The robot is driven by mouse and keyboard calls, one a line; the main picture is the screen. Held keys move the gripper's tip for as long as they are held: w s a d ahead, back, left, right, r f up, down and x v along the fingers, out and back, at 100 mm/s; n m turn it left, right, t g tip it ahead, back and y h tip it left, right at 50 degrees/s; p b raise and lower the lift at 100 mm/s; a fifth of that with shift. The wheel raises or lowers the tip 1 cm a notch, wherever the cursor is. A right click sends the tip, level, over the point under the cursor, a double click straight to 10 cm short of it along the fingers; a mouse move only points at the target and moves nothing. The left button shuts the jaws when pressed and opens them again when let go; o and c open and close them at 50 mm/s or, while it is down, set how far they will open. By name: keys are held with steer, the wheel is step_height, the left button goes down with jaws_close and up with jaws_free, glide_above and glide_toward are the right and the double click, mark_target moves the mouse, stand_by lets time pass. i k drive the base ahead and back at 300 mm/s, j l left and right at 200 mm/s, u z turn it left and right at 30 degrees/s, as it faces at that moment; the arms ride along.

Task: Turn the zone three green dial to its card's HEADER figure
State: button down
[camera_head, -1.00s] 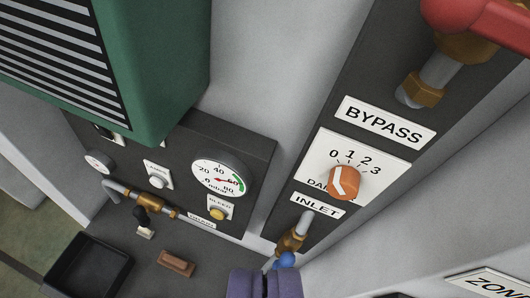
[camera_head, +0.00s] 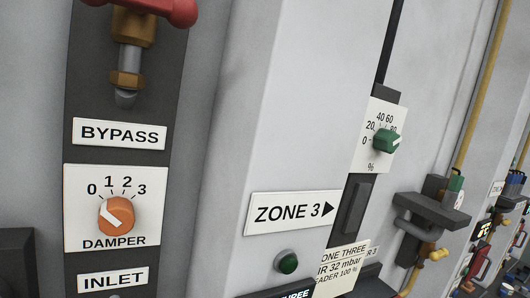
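The green dial (camera_head: 386,141) sits on a white scale plate (camera_head: 372,162) right of centre, marked 0, 20, 40, 60, 80 and %. The plate is seen at a slant, and its right-hand marks are hidden or too small to read. The dial's pale pointer mark seems to face right, past the 60; its exact reading is unclear. My gripper is out of view.
A ZONE 3 sign (camera_head: 292,213) with a right arrow and a green button (camera_head: 287,262) are on the grey wall. An orange damper dial (camera_head: 117,216) is at left under a red-handled bypass valve (camera_head: 135,50). A dark shelf (camera_head: 432,212) juts out at right.

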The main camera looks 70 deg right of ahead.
mark_target(386, 141)
steer(key=z, duration=1.9)
